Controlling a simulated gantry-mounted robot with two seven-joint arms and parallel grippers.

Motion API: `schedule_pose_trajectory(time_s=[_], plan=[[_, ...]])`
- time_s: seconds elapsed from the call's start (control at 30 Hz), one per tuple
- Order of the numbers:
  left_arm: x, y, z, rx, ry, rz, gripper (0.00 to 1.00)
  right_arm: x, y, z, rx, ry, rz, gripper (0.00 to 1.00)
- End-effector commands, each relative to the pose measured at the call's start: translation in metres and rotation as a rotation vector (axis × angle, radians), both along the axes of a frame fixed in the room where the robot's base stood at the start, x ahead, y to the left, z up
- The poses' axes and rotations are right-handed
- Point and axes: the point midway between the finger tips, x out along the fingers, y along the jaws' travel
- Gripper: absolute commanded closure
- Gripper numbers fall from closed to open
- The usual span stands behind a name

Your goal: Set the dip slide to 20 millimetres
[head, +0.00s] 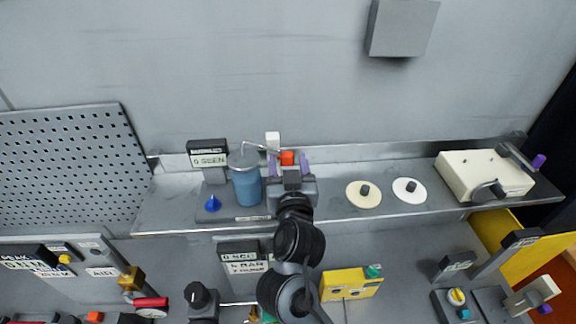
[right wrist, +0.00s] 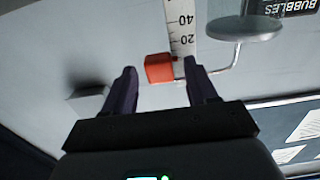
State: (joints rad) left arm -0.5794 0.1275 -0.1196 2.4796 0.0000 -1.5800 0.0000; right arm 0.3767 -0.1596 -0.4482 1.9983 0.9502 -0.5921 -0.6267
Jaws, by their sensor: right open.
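The dip slide is an orange-red block (right wrist: 160,68) at the white scale strip (right wrist: 181,25) in the right wrist view. The strip shows 40 and 20; the block sits just past the 20, on the side away from 40. In the head view the slide (head: 287,158) is behind the blue container (head: 246,185) and to its right. The strip's white top (head: 272,139) shows there. My right gripper (right wrist: 158,72) is open, its dark purple fingers on either side of the block, with a visible gap at the left finger. Contact at the right finger is unclear. My left gripper is not in view.
A bent thin rod (right wrist: 233,55) and a grey disc (right wrist: 244,27) are close to the right finger. On the shelf (head: 330,205) are a cream disc (head: 357,200), a white disc (head: 415,195) and a cream box (head: 465,180). A counter sign (head: 208,156) stands left of the container.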

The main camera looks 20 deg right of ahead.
Motion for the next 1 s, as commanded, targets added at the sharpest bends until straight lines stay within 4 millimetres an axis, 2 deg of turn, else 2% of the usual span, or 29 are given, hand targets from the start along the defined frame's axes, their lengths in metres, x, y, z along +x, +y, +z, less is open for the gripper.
schedule_pose_trajectory(time_s=[0.13,0.5,0.7,0.87,1.0], plan=[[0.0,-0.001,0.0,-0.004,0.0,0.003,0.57,0.0,0.0,0.0,0.0,0.0,0.0,0.44],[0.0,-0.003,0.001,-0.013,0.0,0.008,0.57,0.0,0.0,0.0,-0.001,0.0,0.0,1.0],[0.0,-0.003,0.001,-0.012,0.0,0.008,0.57,0.0,0.0,-0.001,-0.001,0.001,0.0,1.0],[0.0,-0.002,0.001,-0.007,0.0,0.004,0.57,0.0,0.0,-0.016,-0.002,0.005,-0.001,1.0],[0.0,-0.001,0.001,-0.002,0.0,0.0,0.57,0.0,0.0,-0.017,-0.001,0.001,0.0,1.0]])
